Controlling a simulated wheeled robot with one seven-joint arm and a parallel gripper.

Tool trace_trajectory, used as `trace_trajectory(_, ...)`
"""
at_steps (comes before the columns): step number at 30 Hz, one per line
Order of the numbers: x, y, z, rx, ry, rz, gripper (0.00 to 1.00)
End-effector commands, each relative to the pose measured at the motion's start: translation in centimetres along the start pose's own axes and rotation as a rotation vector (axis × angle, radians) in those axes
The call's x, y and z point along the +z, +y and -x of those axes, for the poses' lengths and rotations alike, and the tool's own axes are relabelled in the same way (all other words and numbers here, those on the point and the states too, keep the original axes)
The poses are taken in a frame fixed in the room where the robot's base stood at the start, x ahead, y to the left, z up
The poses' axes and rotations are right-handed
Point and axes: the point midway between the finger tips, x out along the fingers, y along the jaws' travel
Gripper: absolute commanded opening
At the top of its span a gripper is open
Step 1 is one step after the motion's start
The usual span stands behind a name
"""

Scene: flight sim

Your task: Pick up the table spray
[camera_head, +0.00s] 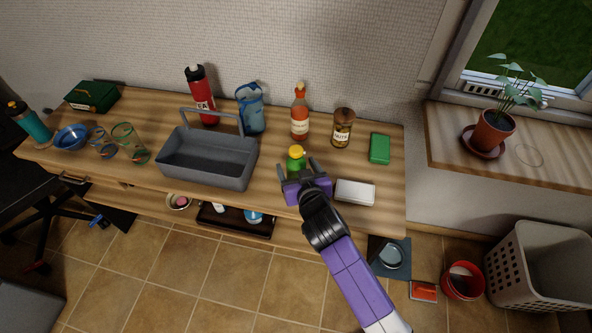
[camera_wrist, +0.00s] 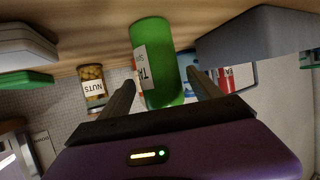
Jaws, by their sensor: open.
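The table spray (camera_head: 296,163) is a green bottle with a yellow top, standing on the wooden table near its front edge, to the right of the grey caddy. In the wrist view, which looks upside down, the green bottle (camera_wrist: 158,62) shows part of a white label. My gripper (camera_head: 297,169) is open, with one finger on either side of the bottle. The wrist view shows the bottle between the two fingers (camera_wrist: 160,92). I cannot tell whether either finger touches it. The bottle's lower part is partly hidden by my gripper in the head view.
A grey caddy (camera_head: 207,163) stands close on the left. A white box (camera_head: 355,192) lies close on the right. A sauce bottle (camera_head: 300,116) and a nuts jar (camera_head: 342,129) stand behind. A green box (camera_head: 380,149) lies at the right end.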

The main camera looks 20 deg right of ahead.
Motion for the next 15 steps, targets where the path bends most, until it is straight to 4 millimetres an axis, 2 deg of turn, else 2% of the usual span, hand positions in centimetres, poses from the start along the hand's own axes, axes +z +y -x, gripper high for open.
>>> trace_trajectory(6,-0.2,-0.2,-2.7,0.001,0.000,0.000,0.73)
trace_trajectory(15,-0.1,-0.2,-3.4,0.000,0.001,0.000,0.73)
